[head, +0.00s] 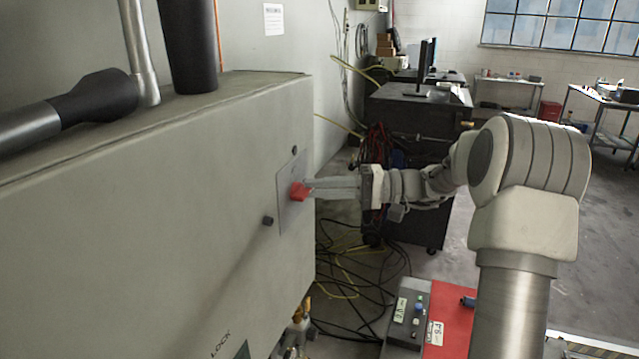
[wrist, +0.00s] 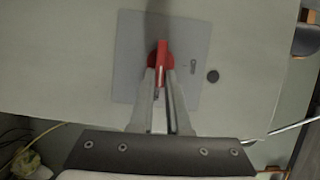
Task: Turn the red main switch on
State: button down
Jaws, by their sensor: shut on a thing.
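The red main switch (head: 298,191) sits on a grey plate (head: 286,212) on the side of the large grey-green cabinet. My gripper (head: 306,187) reaches it from the right, and its fingertips are at the red handle. In the wrist view the red switch (wrist: 161,52) is near the middle of the plate (wrist: 127,80). The fingers of my gripper (wrist: 160,78) are shut on the switch handle, one on each side. The fingertips partly hide the switch's lower part. A small dark mark shows on the plate to the right of the handle.
A dark workstation (head: 415,120) with hanging cables stands behind my arm. A red and grey control box (head: 440,310) is below. Cables lie on the floor; open floor is at the right.

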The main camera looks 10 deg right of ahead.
jog(key=shift+m, duration=0.3)
dwell(0.4)
jog(key=c, duration=0.9)
grip_release()
jog(key=shift+d, duration=0.1)
jog(key=v, duration=0.8)
jog(key=b+v, duration=0.1)
jog(key=v, duration=0.8)
jog(key=shift+s+d+f, duration=0.1)
jog(key=shift+d+f, duration=0.05)
jog(key=shift+f, duration=0.05)
